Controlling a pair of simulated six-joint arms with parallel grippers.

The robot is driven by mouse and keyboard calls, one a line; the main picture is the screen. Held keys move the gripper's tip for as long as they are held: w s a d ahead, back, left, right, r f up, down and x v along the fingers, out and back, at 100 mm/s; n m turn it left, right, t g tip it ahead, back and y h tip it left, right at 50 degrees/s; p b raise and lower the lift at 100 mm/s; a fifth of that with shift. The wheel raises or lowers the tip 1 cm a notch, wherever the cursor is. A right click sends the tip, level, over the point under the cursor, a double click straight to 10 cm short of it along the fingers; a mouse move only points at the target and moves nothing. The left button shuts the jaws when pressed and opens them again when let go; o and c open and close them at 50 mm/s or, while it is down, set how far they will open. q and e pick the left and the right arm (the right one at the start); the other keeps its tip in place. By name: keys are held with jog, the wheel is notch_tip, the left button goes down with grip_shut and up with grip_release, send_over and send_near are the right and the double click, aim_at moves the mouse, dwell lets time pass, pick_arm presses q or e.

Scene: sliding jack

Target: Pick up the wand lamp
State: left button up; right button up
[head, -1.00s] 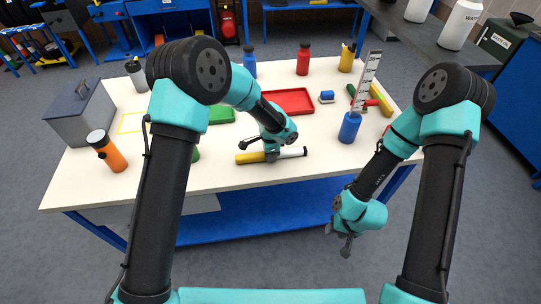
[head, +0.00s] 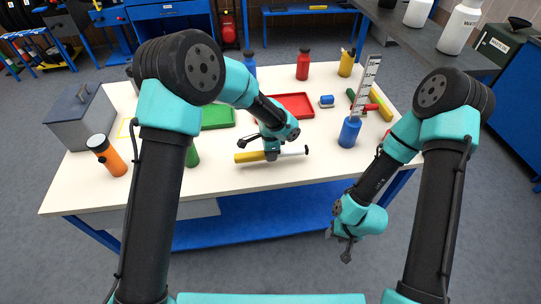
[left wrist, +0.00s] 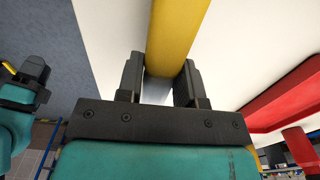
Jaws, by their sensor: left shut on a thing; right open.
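The wand lamp (head: 248,157) has a yellow handle and a thin pale rod with a black end pointing right. It is at the table's front middle, roughly level. My left gripper (head: 271,154) is shut on it around its middle, and the fingers partly hide it. In the left wrist view the yellow handle (left wrist: 178,35) runs up from between the two dark fingers (left wrist: 158,85). I cannot tell how far it is above the tabletop. My right gripper (head: 346,246) is open and empty, in front of the table's front edge.
An orange torch (head: 112,162) and a grey box (head: 78,117) stand at the left. A green bottle (head: 192,156) is left of the lamp. A red tray (head: 295,105) lies behind, with a blue holder with a ruler (head: 349,133) at the right.

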pick_arm(q)
jog(key=s+r, duration=0.1)
jog(key=s, duration=1.4)
jog(key=shift+s, duration=0.3)
